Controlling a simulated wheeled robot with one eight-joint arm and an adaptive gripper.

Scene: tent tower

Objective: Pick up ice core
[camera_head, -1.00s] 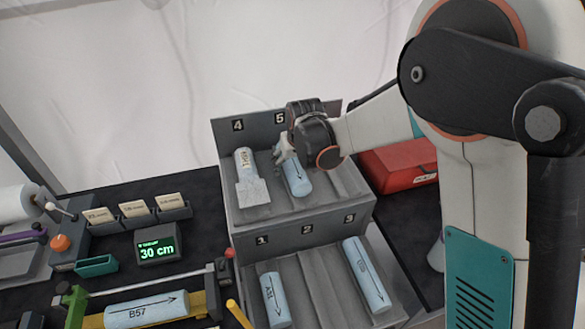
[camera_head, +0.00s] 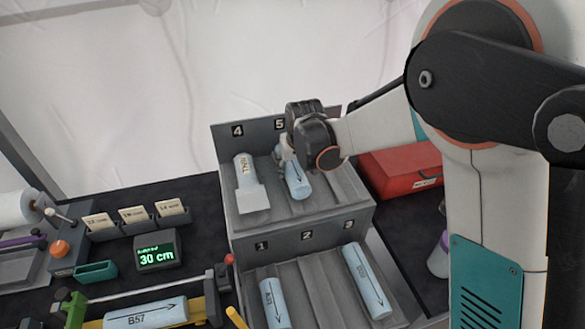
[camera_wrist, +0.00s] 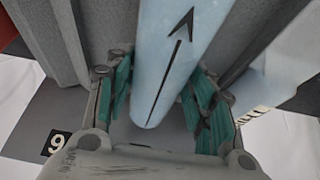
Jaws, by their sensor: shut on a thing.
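A pale blue ice core (camera_head: 297,181) with a black arrow lies in slot 5 of the upper rack tier. My gripper (camera_head: 287,160) is at its far end, under the number plate. In the wrist view the core (camera_wrist: 178,50) runs between the two green-padded fingers of my gripper (camera_wrist: 165,100), which are shut on it near its end. The core appears to rest in its groove still. Other cores lie in slot 4 (camera_head: 246,170), slot 1 (camera_head: 274,303) and slot 3 (camera_head: 367,280).
The grey stepped rack (camera_head: 300,241) has numbered slots. A core marked B57 (camera_head: 146,313) lies on a yellow cutting jig at the lower left. A display (camera_head: 157,256) reads 30 cm. A red case (camera_head: 400,170) stands right of the rack, close to my arm.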

